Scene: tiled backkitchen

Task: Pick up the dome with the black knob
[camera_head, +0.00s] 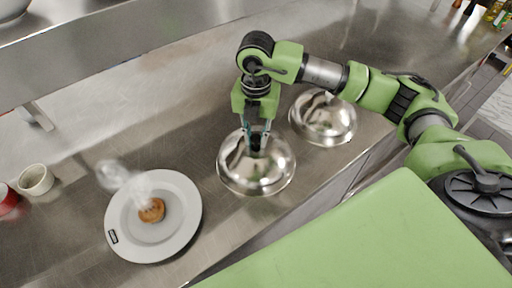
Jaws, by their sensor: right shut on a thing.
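A shiny metal dome with a black knob (240,173) sits on the steel counter, in the middle of the head view. My right gripper (257,140) points down over it, with its fingers shut on the black knob. The dome appears to rest on the counter. My left gripper does not show.
A white plate (188,222) with a small steaming brown food piece (152,211) lies to the left. A cup (36,179) and a red object (7,200) stand at the far left. A steel shelf (130,50) runs behind. Bottles (494,12) stand at the far right.

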